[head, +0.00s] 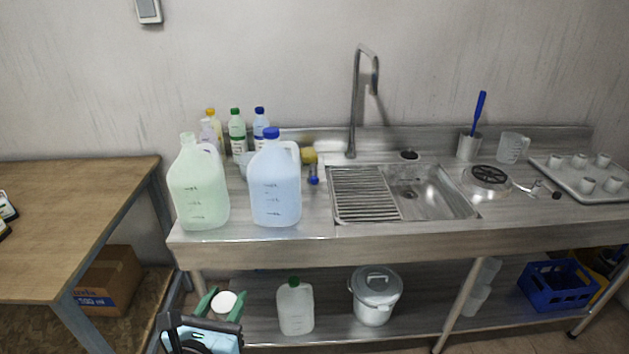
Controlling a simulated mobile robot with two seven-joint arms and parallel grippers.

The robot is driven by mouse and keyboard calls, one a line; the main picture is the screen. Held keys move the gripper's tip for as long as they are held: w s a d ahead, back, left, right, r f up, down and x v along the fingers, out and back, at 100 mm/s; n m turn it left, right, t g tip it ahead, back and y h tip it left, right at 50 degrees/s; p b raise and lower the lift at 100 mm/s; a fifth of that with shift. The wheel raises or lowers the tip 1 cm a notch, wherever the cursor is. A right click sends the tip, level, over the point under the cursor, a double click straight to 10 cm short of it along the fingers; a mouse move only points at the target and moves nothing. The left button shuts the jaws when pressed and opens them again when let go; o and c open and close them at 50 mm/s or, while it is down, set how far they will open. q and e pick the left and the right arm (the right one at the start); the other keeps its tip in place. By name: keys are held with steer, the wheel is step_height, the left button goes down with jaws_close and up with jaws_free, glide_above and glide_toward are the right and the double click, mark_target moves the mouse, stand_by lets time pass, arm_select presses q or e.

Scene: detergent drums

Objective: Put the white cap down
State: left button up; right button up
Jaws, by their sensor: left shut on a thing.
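My left gripper (222,300) is at the bottom left of the head view, its two green fingers shut on the white cap (223,304). The cap is held in front of and below the steel counter's front edge, apart from the counter. A drum of pale green liquid (198,192) stands upright on the counter's left end, with no coloured cap on its neck. Beside it stands a drum of pale blue liquid (275,187) with a blue cap (271,132). My right gripper is not in view.
The steel counter (410,238) has a sink (430,190) with a drainer and tap. Several bottles (237,133) stand behind the drums. A white tray of cups (585,180) is at the right. A wooden table (75,205) stands left. The lower shelf holds a jug (295,308) and lidded bucket (374,298).

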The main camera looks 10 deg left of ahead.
arm_select(q)
steer(key=w+d+r+m+g+h, duration=0.4)
steer(key=d+r+m+h, duration=0.4)
steer(key=d, duration=0.6)
steer(key=shift+d+r+h, duration=0.35)
steer(key=shift+r+h, duration=0.6)
steer(key=shift+h, duration=0.25)
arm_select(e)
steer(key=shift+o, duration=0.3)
